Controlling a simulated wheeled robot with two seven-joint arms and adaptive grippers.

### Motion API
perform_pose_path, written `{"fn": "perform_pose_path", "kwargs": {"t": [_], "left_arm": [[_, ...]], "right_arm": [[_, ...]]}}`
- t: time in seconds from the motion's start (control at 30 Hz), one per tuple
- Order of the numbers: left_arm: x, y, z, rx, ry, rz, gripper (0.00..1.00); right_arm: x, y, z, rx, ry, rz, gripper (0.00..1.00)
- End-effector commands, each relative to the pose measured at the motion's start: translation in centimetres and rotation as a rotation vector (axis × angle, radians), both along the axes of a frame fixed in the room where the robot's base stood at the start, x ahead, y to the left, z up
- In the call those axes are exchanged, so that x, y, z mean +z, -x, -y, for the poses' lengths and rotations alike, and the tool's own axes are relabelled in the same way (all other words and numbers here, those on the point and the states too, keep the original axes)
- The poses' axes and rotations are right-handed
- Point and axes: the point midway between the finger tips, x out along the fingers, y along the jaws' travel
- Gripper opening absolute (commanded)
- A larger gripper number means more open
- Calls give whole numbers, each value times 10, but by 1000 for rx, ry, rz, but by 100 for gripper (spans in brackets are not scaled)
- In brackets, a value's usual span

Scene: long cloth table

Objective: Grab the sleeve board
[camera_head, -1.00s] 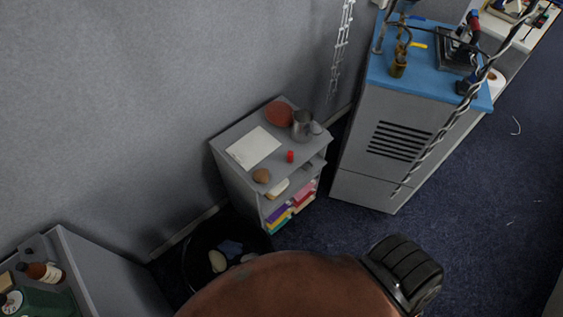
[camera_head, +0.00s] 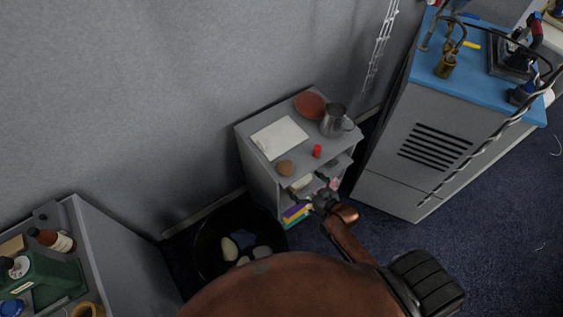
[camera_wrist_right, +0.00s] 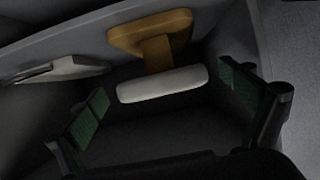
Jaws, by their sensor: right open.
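The sleeve board (camera_wrist_right: 162,84) shows in the right wrist view as a pale padded bar joined by a short stem to a wooden base (camera_wrist_right: 150,34). In the head view, a pale part of it (camera_head: 302,182) seems to show on the open shelf under the top of the small grey cabinet, partly hidden. My right gripper (camera_head: 309,186) is at the front of that shelf. It is open, and its green-padded fingers (camera_wrist_right: 165,103) stand apart on either side of the pale bar, with nothing between them gripped. My left gripper is not in view.
The grey cabinet (camera_head: 258,172) carries a white sheet (camera_head: 279,137), metal jug (camera_head: 334,121), red cylinder (camera_head: 317,151), brown round object (camera_head: 285,168) and reddish disc (camera_head: 310,105). Colourful items sit below. A black bin (camera_head: 208,243) stands left; a blue-topped cabinet (camera_head: 420,120) stands right.

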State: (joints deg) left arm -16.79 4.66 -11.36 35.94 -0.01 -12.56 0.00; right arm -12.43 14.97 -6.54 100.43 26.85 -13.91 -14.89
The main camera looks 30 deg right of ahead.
Motion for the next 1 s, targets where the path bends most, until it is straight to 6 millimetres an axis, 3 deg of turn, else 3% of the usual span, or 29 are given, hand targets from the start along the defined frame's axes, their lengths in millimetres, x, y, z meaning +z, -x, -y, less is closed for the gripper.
{"fn": "perform_pose_path", "kwargs": {"t": [0.33,1.0], "left_arm": [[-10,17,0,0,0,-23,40],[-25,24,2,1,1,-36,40]], "right_arm": [[2,-60,-10,1,-3,6,97],[-5,-126,-20,-1,-2,1,97]]}}
